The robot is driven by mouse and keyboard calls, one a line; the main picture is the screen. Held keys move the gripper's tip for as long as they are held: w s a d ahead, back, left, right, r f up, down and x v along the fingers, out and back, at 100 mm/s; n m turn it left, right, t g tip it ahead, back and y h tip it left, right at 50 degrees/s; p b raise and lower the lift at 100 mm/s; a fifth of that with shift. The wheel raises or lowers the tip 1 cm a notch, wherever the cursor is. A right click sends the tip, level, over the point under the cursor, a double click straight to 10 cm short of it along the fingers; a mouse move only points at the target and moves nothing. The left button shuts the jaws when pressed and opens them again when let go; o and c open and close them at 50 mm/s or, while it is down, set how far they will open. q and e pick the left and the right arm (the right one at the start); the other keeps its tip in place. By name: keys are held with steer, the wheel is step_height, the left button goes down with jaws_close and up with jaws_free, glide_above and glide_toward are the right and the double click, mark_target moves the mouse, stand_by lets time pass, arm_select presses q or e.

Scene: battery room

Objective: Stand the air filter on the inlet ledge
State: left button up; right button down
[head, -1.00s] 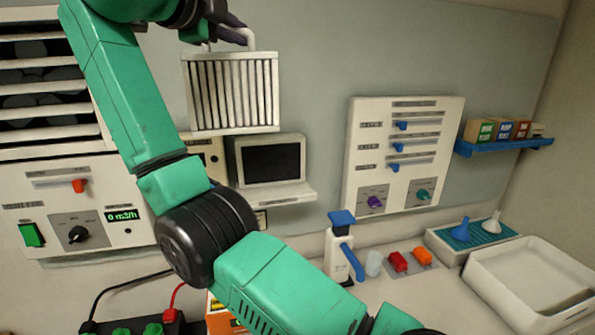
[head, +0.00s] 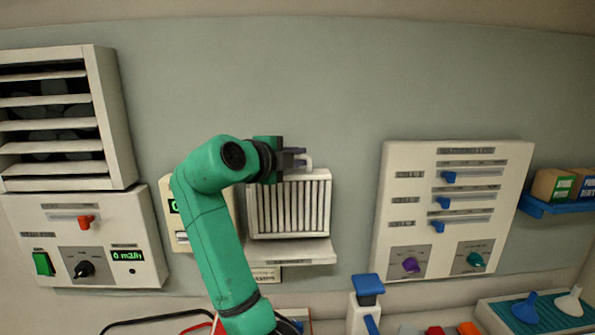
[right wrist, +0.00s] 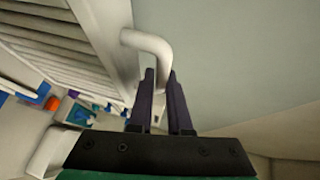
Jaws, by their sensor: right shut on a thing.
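The air filter (head: 289,208) is a pale, upright panel with vertical slats and a loop handle (head: 308,161) on top. My right gripper (head: 301,157) is shut on that handle, which also shows between the fingers in the right wrist view (right wrist: 150,45). The filter is in front of the inlet opening, which it hides. Its lower edge is at or just above the inlet ledge (head: 292,256); I cannot tell whether they touch. My left gripper is not in view.
A louvred vent (head: 115,115) and a fan panel (head: 145,225) are on the left wall. A slider panel (head: 400,215) is on the right. A blue-topped pump (head: 367,287) stands below the ledge's right side. The wall above the filter is clear.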

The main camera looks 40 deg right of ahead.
mark_target(292, 175)
steer(key=f, duration=0.1)
steer(key=a+f, duration=0.1)
steer(key=f+p, duration=0.1)
steer(key=shift+s+a, duration=0.15)
steer(key=shift+a, duration=0.1)
steer(key=shift+f, duration=0.15)
steer(key=shift+d+f, duration=0.15)
steer(key=c, duration=0.8)
jaws_free()
steer(key=shift+d, duration=0.15)
steer(key=shift+c, duration=0.2)
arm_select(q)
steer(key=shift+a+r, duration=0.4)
arm_select(e)
steer(key=shift+a, duration=0.2)
